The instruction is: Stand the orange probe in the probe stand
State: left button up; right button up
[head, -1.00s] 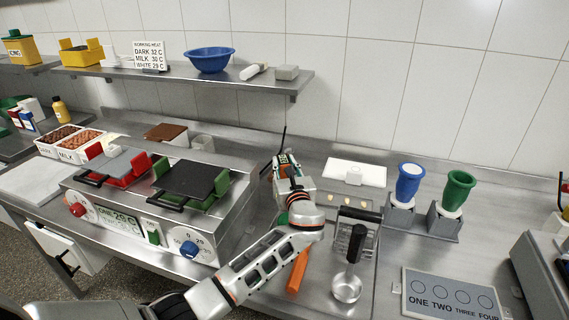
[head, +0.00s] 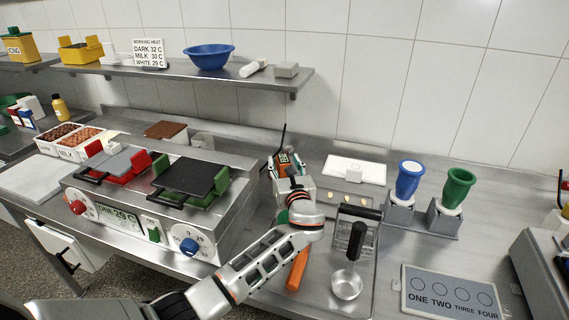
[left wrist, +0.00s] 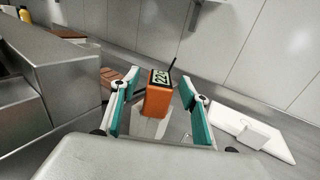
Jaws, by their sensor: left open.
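The orange probe (head: 283,160), a small orange body with a lit display and a thin black rod, is upright at the back of the counter. In the left wrist view the probe (left wrist: 158,98) sits between the spread teal fingers of my left gripper (left wrist: 158,108), with gaps on both sides. My left gripper (head: 290,172) is open just in front of it in the head view. A pale grey piece (left wrist: 146,127) shows below the probe, perhaps the probe stand; how the probe is seated in it is hidden. My right gripper is not in view.
A melting unit (head: 135,215) stands at left. A white board (head: 340,165) lies right of the probe. Blue (head: 409,178) and green (head: 457,187) cups stand at right.

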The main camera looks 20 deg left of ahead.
pick_arm(q)
jog(key=v, duration=1.2)
